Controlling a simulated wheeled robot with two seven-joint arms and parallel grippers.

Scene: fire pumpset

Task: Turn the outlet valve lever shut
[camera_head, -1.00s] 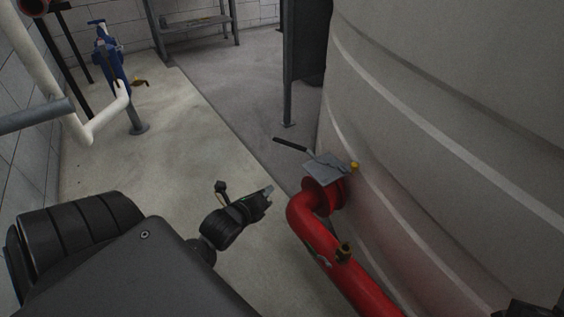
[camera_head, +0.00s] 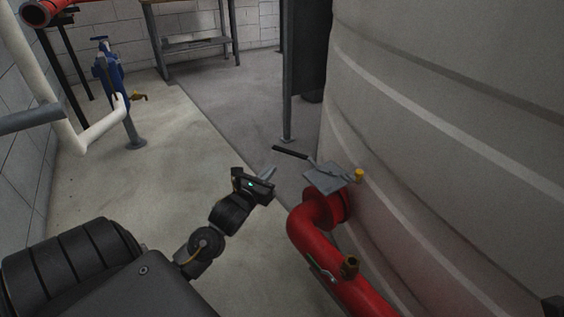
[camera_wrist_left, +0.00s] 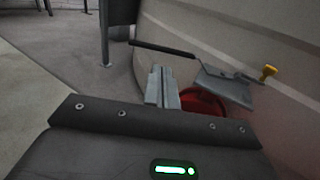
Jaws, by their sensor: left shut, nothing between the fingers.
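The outlet valve lever (camera_head: 290,152) has a black handle pointing left from a grey plate (camera_head: 322,180) above the red outlet pipe (camera_head: 312,232) at the tank. In the left wrist view the lever handle (camera_wrist_left: 165,49) crosses beyond the fingers, and the grey plate (camera_wrist_left: 222,86) is to their right. My left gripper (camera_head: 268,172) is shut and empty. It is just below and left of the lever in the head view. Its fingers (camera_wrist_left: 160,82) appear below the handle in the wrist view, apart from it. My right gripper is not recognisable in view.
The large pale tank (camera_head: 450,130) fills the right side. A grey post (camera_head: 287,90) stands behind the lever. A blue valve (camera_head: 108,75) is far left. Floor between is clear.

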